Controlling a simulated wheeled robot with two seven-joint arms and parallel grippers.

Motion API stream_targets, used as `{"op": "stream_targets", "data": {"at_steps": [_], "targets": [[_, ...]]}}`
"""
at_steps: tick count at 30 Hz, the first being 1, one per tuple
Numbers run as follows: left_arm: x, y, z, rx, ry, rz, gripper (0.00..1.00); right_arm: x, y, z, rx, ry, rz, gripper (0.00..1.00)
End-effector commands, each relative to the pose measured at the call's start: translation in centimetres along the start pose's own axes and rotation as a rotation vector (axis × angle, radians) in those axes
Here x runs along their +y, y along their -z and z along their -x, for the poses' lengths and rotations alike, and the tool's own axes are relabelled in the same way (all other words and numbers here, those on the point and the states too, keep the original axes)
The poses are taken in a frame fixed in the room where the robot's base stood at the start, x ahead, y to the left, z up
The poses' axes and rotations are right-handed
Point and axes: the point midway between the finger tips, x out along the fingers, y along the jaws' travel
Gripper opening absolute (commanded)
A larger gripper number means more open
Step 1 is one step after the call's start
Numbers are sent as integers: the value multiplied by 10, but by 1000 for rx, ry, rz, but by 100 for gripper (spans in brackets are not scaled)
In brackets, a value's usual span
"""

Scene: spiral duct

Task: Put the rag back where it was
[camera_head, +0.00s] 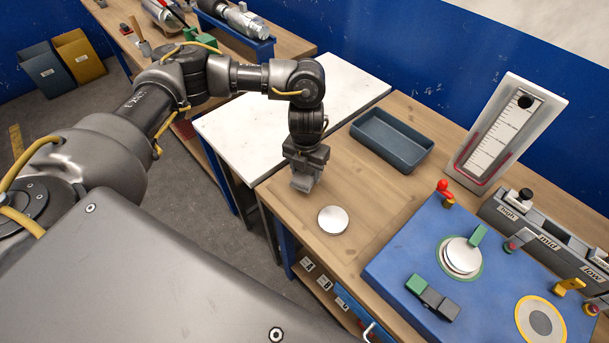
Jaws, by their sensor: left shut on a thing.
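My left gripper (304,178) points down over the left part of the wooden bench, near its corner by the white-topped table. It is shut on a small grey thing, which I take to be the rag; the fingers hide most of it and its outline is hard to make out. I cannot tell whether it touches the bench top. No other rag shows in view. My right gripper is not in view.
A round silver disc (333,220) lies on the wooden bench (398,187), just right of and nearer than the gripper. An empty dark tray (421,155) is behind. A blue panel (398,252) with fittings and a tilted gauge board (468,165) stand right. The white table (345,80) is clear.

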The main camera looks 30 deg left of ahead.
Motion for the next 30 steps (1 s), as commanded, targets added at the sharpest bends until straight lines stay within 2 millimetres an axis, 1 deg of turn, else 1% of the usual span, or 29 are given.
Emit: {"op": "stream_targets", "data": {"at_steps": [4, 8, 12, 21, 26, 27, 30], "targets": [[3, -2, -5, 3, -1, 3, 31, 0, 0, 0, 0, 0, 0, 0], [4, -2, -21, 7, 0, 4, 31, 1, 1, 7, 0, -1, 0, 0], [4, -3, -34, 4, 0, 2, 31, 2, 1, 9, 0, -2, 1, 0], [4, -3, -37, 1, -1, 1, 31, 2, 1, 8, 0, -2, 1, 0], [4, -3, -42, 1, -1, 1, 31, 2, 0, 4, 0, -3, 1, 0], [4, -3, -40, 1, -1, 1, 57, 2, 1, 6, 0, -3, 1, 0], [4, -3, -40, 1, -1, 1, 70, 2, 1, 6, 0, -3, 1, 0]]}}
